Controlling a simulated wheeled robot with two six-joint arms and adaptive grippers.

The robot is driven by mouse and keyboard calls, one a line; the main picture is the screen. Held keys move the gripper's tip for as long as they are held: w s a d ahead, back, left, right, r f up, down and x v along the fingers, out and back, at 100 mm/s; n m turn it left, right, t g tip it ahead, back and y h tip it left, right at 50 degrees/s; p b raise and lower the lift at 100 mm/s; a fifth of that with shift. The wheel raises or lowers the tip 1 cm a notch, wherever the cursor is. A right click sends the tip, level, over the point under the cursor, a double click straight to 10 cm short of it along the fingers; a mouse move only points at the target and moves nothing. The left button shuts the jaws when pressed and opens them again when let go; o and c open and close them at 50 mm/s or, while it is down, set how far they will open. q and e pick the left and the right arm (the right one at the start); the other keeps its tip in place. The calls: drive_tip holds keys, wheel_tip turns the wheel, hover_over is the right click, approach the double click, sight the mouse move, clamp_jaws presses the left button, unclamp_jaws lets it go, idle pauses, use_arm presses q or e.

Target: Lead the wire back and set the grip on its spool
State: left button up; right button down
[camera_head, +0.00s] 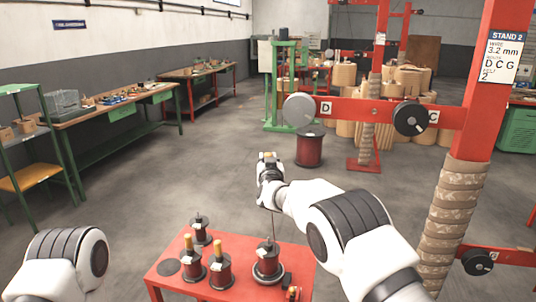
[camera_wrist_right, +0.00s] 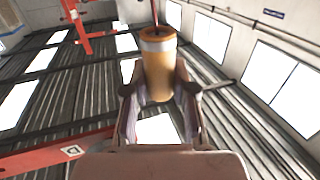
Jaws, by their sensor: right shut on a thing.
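My right gripper (camera_head: 267,160) is raised in the middle of the head view, above and behind the red table. In the right wrist view its fingers (camera_wrist_right: 160,92) are shut on an orange cylindrical grip (camera_wrist_right: 158,72) with a pale band. A thin dark wire runs from the gripper down toward a dark red spool (camera_head: 268,258) on the table's right side. No grip shows on that spool. Two other spools carry yellow-orange grips: the left one (camera_head: 191,263) and the middle one (camera_head: 219,268). My left gripper is out of view; only part of my left arm shows.
The red table (camera_head: 240,291) also holds a back spool (camera_head: 201,232) and a dark disc (camera_head: 168,267). The red stand has roller D (camera_head: 299,110), roller C (camera_head: 411,118) and a lower roller (camera_head: 478,262). A sign (camera_head: 502,56) reads D C G. A large spool (camera_head: 309,150) stands behind.

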wheel_tip(320, 180, down, 25)
drive_tip(key=b, duration=1.7)
drive_tip(key=shift+f, duration=0.1)
drive_tip(key=shift+d, duration=0.1)
drive_tip(key=shift+w+f+b, duration=0.25)
drive_tip(key=shift+w+b, duration=0.05)
drive_tip(key=shift+b, duration=0.55)
drive_tip(key=shift+w+b, duration=0.2)
drive_tip(key=shift+b, duration=0.1)
drive_tip(key=shift+f, duration=0.1)
